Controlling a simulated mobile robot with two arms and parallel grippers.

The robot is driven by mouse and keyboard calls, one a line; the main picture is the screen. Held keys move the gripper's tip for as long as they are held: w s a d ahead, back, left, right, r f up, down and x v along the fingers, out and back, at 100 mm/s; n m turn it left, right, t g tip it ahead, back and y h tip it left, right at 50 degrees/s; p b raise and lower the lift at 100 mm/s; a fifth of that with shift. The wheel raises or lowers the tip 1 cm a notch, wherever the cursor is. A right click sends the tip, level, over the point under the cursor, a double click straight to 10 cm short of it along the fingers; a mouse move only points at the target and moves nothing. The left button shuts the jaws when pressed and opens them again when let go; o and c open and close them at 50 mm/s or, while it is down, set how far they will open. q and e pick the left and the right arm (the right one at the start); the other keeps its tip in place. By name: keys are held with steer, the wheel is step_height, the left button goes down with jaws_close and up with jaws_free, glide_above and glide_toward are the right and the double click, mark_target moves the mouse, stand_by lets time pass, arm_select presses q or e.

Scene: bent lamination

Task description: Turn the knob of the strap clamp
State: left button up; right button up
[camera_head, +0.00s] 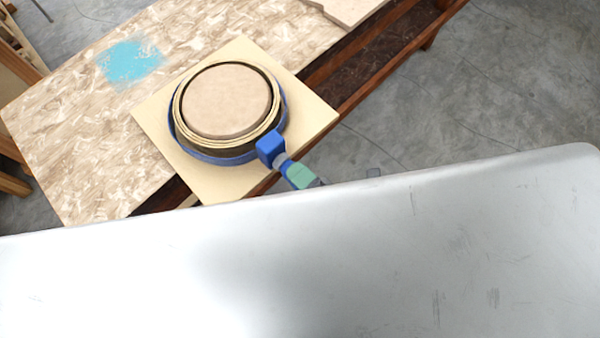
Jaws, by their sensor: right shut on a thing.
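The strap clamp's blue band (206,157) runs around a round stack of bent wood layers wrapped about a wooden disc form (227,100). Its blue block (270,147) sits at the lower right of the ring. A short shaft leads from it to a green knob (301,176), which points toward the lower right. My right gripper (317,183) shows only as a small dark piece at the knob's end and is shut on the knob. The rest of it is hidden. My left gripper is not in view.
The form rests on a square pale board (236,184) at the edge of a workbench (60,130) with a blue paint patch (131,62). Another wood piece (346,8) lies at the top. Grey floor is open at right. The lower view is blocked.

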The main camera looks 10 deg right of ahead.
steer(key=o, duration=0.9)
steer(key=shift+b+v, duration=1.3)
steer(key=shift+v, duration=4.1)
